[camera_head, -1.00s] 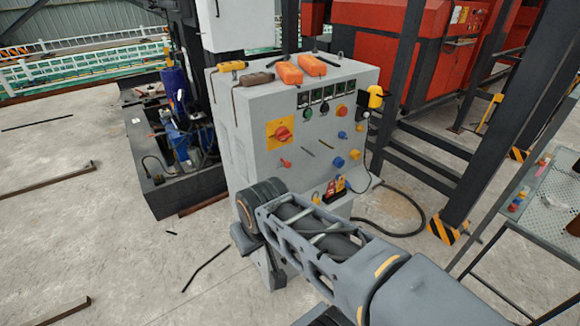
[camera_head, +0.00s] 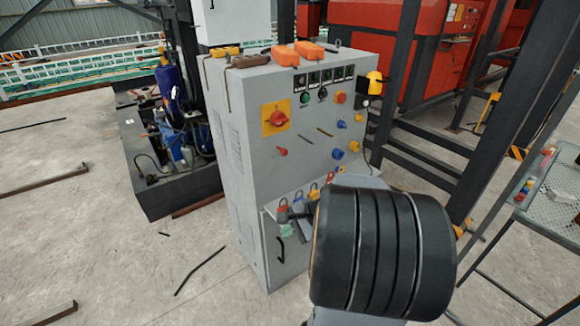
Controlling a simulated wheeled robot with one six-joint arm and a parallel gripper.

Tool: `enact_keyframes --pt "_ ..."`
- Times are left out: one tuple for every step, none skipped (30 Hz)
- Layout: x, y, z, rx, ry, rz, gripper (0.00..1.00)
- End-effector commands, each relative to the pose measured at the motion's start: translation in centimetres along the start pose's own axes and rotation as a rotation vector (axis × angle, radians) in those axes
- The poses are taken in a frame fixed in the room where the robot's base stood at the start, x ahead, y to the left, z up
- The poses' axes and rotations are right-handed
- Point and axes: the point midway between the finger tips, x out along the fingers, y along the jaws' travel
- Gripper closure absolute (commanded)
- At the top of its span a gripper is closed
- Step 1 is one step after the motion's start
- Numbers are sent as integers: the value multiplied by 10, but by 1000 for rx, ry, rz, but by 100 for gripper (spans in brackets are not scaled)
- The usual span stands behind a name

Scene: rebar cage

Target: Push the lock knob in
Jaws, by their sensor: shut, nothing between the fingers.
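The grey control cabinet (camera_head: 246,190) stands in the middle, its front panel facing right. A red rotary knob (camera_head: 278,118) sits on a yellow square plate at the panel's upper left. A smaller red knob (camera_head: 281,151) is below it. An orange-red button (camera_head: 340,98), blue knobs (camera_head: 339,153) and yellow knobs (camera_head: 354,146) are on the right of the panel. I cannot tell which one is the lock knob. The large black ribbed joint of my arm fills the lower right and hides the cabinet's lower right front. My gripper's fingers do not show.
Small red, yellow and dark items (camera_head: 298,200) crowd a ledge below the panel, partly hidden. Orange boxes (camera_head: 297,53) lie on the cabinet top. Dark steel posts (camera_head: 402,60) and a mesh table (camera_head: 555,195) stand right. The floor (camera_head: 95,235) at left is mostly open.

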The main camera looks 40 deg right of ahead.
Motion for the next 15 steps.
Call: enact_keyframes --pt "3 -3 -16 134 -21 -90 100" --pt "2 -8 -24 213 -37 -149 100" --pt "-1 -14 -34 313 -57 -227 100" --pt "-4 -20 -42 382 -73 -285 100" --pt "-7 -25 -49 449 -90 -342 100" --pt "-12 -32 -59 532 -113 -417 100" --pt "-17 -37 -66 588 -131 -472 100" --pt "-21 -42 -72 642 -149 -524 100" --pt "-28 -48 -80 707 -174 -590 100" --pt "-32 -52 -86 749 -194 -638 100" --pt "-37 -57 -90 789 -214 -680 100" --pt "-43 -64 -95 834 -240 -734 100" --pt "-48 -68 -97 863 -261 -772 100" --pt "-53 -73 -99 889 -281 -806 100" --pt "-58 -79 -102 918 -305 -848 100"
